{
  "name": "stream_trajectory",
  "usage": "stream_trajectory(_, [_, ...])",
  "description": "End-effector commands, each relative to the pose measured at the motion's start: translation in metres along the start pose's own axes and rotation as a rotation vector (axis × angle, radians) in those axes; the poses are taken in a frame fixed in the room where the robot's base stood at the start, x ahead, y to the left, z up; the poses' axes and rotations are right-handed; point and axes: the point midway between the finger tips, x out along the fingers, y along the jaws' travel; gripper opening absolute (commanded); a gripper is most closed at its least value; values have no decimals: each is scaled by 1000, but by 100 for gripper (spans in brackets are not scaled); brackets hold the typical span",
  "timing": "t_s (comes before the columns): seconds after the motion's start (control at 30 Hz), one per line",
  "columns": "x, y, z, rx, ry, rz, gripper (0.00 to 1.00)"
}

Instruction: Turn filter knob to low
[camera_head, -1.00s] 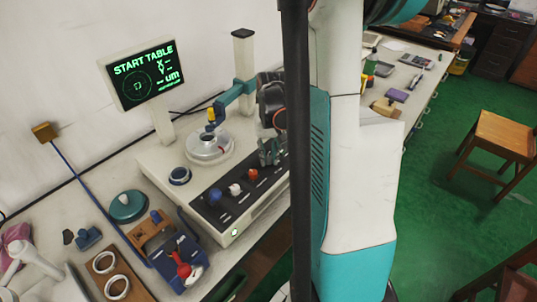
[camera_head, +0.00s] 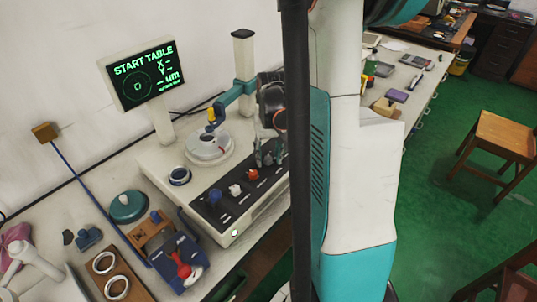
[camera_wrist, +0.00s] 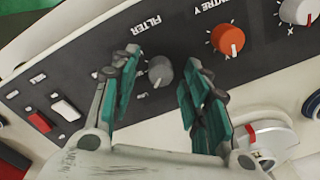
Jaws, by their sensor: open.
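The grey filter knob (camera_wrist: 160,71) sits on a dark control panel (camera_wrist: 95,60) under the printed word FILTER in the wrist view. My gripper (camera_wrist: 157,82) is open, with its teal-padded fingers on the left and right of the knob. A gap shows between the knob and each finger; I cannot tell how far above the panel the tips are. In the head view my gripper (camera_head: 269,152) is over the right end of the panel, where the filter knob cannot be made out.
An orange-red knob (camera_wrist: 229,38) and a white knob (camera_wrist: 298,10) stand to the right of the filter knob. Rocker switches (camera_wrist: 62,108) lie to its left. The machine's round turntable (camera_head: 209,147) and a START TABLE screen (camera_head: 143,75) are behind the panel.

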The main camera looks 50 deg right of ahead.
Motion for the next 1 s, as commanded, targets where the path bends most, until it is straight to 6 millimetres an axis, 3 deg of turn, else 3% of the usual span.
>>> stream_trajectory(0.23, [-20, 0, 0, 0, 0, 0, 43])
stream_trajectory(0.7, [-104, 0, 0, 0, 0, 0, 43])
stream_trajectory(1.0, [-120, 0, 0, 0, 0, 0, 43])
